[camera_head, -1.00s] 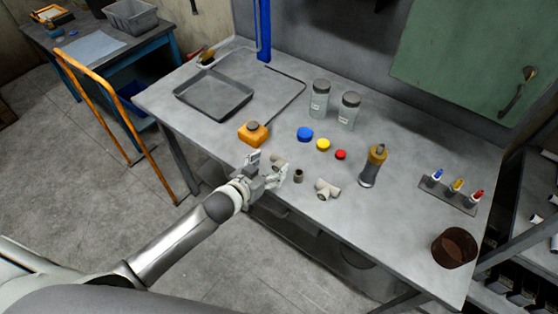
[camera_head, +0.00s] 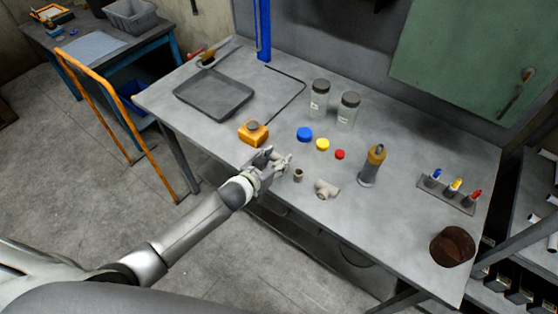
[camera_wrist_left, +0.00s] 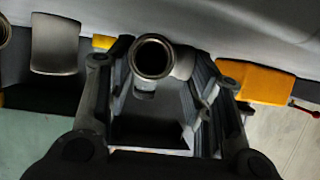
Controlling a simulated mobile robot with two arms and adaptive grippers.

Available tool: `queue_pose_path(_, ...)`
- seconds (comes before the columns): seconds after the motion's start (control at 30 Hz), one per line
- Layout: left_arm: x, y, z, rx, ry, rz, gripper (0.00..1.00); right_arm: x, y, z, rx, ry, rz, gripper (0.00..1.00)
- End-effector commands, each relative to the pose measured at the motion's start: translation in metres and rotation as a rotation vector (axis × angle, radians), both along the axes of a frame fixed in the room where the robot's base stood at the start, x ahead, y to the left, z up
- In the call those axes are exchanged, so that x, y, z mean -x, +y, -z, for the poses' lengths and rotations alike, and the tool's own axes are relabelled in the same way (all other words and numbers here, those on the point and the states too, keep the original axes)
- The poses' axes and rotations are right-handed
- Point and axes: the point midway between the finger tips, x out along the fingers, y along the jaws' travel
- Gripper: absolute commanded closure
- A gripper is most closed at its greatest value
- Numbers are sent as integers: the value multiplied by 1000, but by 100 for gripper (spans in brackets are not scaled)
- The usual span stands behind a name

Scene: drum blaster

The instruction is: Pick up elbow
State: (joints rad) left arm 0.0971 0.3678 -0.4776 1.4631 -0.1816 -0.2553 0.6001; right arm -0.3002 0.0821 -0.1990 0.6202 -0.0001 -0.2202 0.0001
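The elbow (camera_wrist_left: 152,57), a grey pipe fitting with its round opening facing the camera, sits between the two fingers in the left wrist view. In the head view it is mostly hidden by my left gripper (camera_head: 278,160), at the table's front edge. The fingers (camera_wrist_left: 163,75) stand apart, one on each side of the elbow. Whether they touch it is hard to tell. My right gripper is not in view.
A small coupling (camera_head: 298,175) and a tee fitting (camera_head: 327,189) lie close to the right. An orange block (camera_head: 253,133) lies behind. Blue (camera_head: 304,134), yellow (camera_head: 322,144) and red caps (camera_head: 340,154) and a bottle (camera_head: 372,166) stand further right.

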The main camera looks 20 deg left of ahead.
Motion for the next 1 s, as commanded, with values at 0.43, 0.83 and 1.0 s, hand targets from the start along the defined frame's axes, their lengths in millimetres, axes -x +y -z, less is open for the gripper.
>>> queue_pose_path(0.43, 0, 0, -2, 1, -2, 0, 83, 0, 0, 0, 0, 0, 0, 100)
queue_pose_path(0.83, 7, 6, -42, -3, -4, 2, 83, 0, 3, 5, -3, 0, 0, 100)
queue_pose_path(1.0, 32, 22, -77, -2, -5, 2, 83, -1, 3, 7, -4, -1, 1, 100)
